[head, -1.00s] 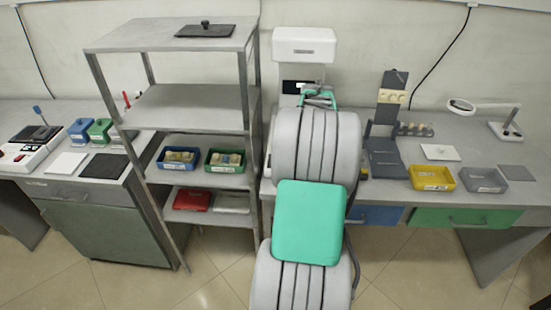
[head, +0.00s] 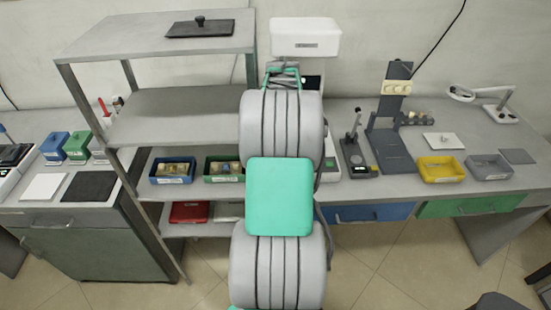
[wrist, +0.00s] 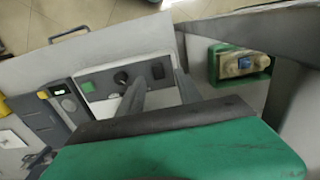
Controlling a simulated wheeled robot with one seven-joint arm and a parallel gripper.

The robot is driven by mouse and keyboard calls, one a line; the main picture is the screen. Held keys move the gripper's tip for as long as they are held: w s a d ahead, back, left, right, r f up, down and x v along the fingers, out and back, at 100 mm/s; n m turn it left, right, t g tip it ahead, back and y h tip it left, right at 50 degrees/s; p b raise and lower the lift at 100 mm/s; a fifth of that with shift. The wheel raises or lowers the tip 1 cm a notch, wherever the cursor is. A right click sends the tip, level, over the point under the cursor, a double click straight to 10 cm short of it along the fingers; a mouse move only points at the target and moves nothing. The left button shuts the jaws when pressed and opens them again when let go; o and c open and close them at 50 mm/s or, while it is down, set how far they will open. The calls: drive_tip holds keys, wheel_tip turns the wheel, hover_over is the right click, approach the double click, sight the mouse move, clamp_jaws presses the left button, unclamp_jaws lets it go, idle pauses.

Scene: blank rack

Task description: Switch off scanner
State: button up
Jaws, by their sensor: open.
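The scanner (head: 305,40) is a tall white machine standing at the back of the bench, right of the shelf rack. My arm hides much of its lower front in the head view. In the wrist view its control panel (wrist: 105,80) shows a green square (wrist: 88,87), a black round knob (wrist: 121,77) and a black rocker-like switch (wrist: 157,71). My gripper (wrist: 158,78) is open and empty, its two grey fingers pointing at the panel around the knob and switch area. Whether a finger touches the panel I cannot tell. In the head view the fingertips are hidden.
The metal rack (head: 180,110) stands close on the left, with a blue bin (head: 172,179) and a green bin (head: 222,178). The green bin also shows in the wrist view (wrist: 262,80). A small dark instrument (head: 355,160) and a yellow bin (head: 440,178) stand right of the scanner.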

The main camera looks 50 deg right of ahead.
drive_tip(key=f, duration=0.6)
drive_tip(key=shift+s+d+p, duration=0.2)
drive_tip(key=shift+p, duration=0.1)
drive_tip(key=shift+c, duration=0.5)
clamp_jaws()
drive_tip(key=shift+r, duration=0.1)
